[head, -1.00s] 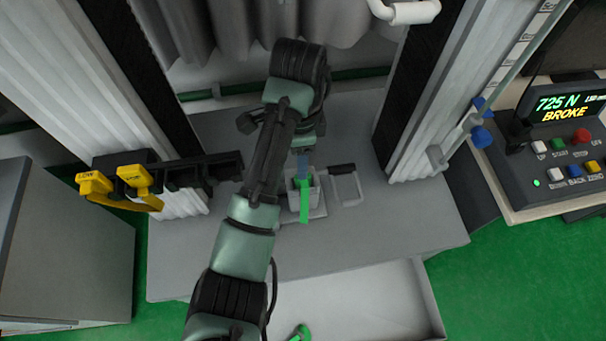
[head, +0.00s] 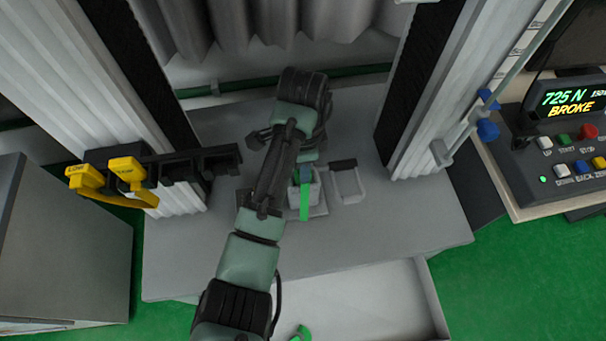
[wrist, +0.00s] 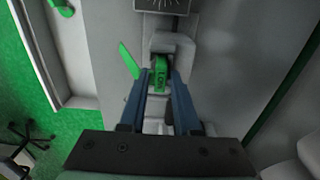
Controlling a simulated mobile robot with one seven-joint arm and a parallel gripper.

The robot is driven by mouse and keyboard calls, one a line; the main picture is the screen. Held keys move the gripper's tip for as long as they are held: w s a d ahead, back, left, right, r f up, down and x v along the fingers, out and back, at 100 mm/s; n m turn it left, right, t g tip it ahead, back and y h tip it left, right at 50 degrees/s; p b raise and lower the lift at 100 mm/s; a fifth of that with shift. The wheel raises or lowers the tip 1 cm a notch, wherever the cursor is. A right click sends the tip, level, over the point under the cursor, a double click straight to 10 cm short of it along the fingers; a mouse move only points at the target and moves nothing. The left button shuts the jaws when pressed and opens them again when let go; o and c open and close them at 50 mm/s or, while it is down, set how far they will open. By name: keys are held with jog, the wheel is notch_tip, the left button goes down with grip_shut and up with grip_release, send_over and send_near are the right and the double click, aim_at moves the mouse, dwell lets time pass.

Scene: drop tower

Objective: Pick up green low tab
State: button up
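The green low tab (wrist: 161,74) shows in the wrist view with dark lettering on its face. It stands at a small grey block on the machine's base. My gripper (wrist: 161,82) has its two blue fingers on either side of it. The gap at the fingertips is narrow, and I cannot tell whether they touch the tab. In the head view my gripper (head: 305,174) points down at the grey block, and its fingers and arm partly hide the tab. A bright green strip (head: 304,201) hangs at the block's front; it also shows beside the fingers in the wrist view (wrist: 129,60).
A pale tray (head: 345,300) lies in front with a green piece (head: 301,333) in it. Yellow tabs (head: 85,178) sit on a black rack at left. Ribbed columns flank the base. The control box (head: 565,125) at right reads 725 N BROKE.

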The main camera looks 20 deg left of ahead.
grip_shut()
jog(key=shift+r, duration=0.1)
